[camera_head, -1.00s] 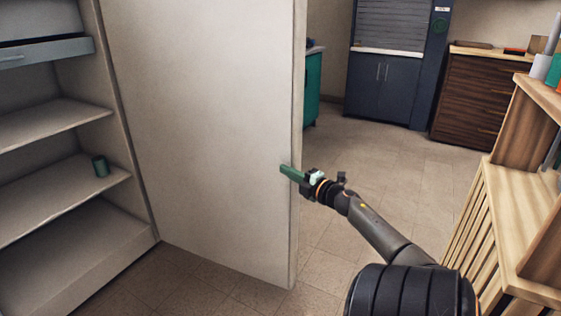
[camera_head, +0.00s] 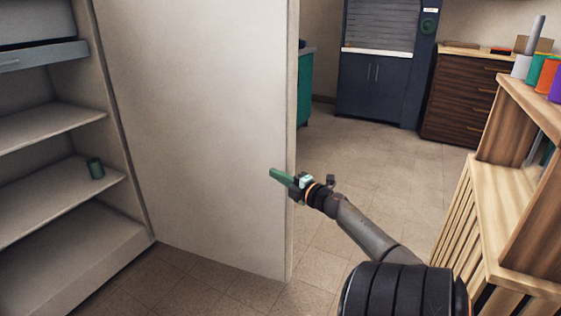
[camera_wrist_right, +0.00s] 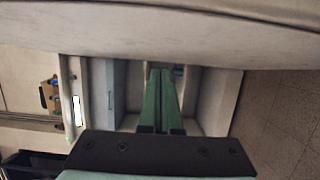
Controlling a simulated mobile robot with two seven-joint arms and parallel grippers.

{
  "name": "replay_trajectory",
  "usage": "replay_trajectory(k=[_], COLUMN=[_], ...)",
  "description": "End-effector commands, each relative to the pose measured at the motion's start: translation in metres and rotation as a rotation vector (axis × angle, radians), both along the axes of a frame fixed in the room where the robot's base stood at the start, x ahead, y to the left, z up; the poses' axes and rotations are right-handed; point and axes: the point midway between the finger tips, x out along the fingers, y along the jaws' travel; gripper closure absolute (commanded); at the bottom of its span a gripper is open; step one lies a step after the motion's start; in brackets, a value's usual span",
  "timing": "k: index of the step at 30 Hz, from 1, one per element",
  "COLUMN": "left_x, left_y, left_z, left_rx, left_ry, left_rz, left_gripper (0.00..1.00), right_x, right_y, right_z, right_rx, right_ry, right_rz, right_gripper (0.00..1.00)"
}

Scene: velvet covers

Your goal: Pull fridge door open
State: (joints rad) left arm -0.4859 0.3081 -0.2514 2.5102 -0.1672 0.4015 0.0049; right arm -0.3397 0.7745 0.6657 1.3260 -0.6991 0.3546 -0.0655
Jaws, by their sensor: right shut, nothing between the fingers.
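The fridge door (camera_head: 200,130) stands wide open; its broad pale inner face is turned to me. The open fridge interior (camera_head: 60,215) with its shelves is at the left. My right gripper (camera_head: 277,174) is shut with nothing between its green fingers. It lies across the inner side of the door near its free edge. In the right wrist view the shut fingers (camera_wrist_right: 160,98) point toward the fridge interior, with the door (camera_wrist_right: 160,32) running along the top. Whether the fingers touch the door I cannot tell. My left gripper is not in view.
A wooden shelf unit (camera_head: 505,190) with colored containers is close at the right. A dark blue cabinet (camera_head: 378,85) and a brown drawer chest (camera_head: 465,95) stand at the back. The tiled floor between is clear.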

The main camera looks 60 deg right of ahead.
Motion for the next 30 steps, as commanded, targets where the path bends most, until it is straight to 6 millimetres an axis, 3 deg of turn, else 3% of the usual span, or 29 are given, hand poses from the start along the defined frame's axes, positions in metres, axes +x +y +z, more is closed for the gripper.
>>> replay_trajectory(k=[2, 9, 15, 21, 27, 30], left_x=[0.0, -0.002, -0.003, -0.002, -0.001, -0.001], left_y=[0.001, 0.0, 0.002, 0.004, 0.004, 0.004], left_z=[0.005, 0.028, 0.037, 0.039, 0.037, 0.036], left_rx=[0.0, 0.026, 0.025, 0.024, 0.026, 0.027], left_ry=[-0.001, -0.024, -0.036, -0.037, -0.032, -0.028], left_rz=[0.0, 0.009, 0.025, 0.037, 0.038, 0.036], left_gripper=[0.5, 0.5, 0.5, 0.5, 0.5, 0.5], right_x=[0.002, -0.055, -0.086, -0.097, -0.097, -0.091], right_y=[0.002, 0.008, 0.011, 0.013, 0.013, 0.024], right_z=[0.002, 0.002, 0.001, 0.0, 0.0, -0.001], right_rx=[0.001, 0.003, 0.002, 0.0, 0.0, 0.011], right_ry=[0.0, 0.003, 0.002, 0.0, -0.001, -0.008], right_rz=[0.0, -0.004, -0.002, 0.0, 0.001, 0.023], right_gripper=[1.0, 1.0, 1.0, 1.0, 1.0, 1.0])
